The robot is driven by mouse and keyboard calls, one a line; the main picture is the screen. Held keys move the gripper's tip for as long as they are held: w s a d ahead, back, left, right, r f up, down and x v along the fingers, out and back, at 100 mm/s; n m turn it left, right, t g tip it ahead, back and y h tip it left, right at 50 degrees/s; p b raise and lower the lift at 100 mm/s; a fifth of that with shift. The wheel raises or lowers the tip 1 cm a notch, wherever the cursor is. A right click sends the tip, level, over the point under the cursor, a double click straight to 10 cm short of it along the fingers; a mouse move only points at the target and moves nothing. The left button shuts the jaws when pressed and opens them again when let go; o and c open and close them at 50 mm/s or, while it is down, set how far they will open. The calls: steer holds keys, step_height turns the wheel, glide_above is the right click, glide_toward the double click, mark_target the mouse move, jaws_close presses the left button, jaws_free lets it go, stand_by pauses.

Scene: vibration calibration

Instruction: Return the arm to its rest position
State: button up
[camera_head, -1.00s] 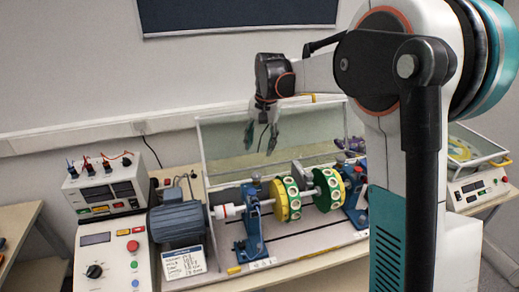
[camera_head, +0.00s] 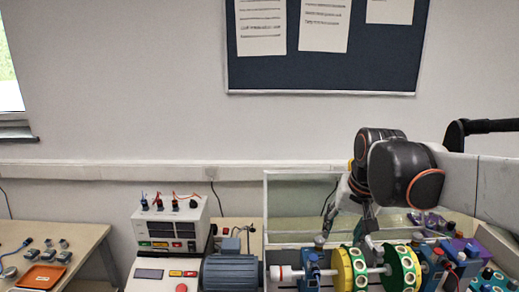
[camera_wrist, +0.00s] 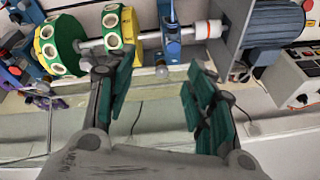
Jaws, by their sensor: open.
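My gripper (camera_head: 347,238) hangs with its fingers down at the clear guard panel behind the rotor rig. It is open and empty. In the wrist view its two green-padded fingers (camera_wrist: 158,78) are spread apart with nothing between them. My arm comes in from the right edge of the head view, with the black wrist joints nearest the gripper. The rig's yellow disc (camera_head: 343,268) and green disc (camera_head: 402,268) sit on a shaft in front of the gripper. I cannot tell the exact gap between fingers and rig.
A blue-grey motor (camera_head: 230,272) and a control box (camera_head: 172,232) stand left of the rig. The clear guard panel (camera_head: 290,195) rises behind it. A side table (camera_head: 85,240) with an orange tray (camera_head: 40,277) is at far left. The wall above is clear up to the notice board (camera_head: 325,75).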

steer(key=s+f+n+t+b, duration=0.1)
steer(key=s+f, duration=0.3)
steer(key=s, duration=0.4)
steer(key=s+f+n+t+b, duration=0.2)
steer(key=s+f, duration=0.3)
steer(key=s, duration=0.4)
steer(key=shift+s+n+t, duration=0.2)
steer(key=shift+n+t, duration=0.1)
steer(key=shift+n, duration=0.1)
steer(key=shift+a, duration=0.1)
stand_by(0.6)
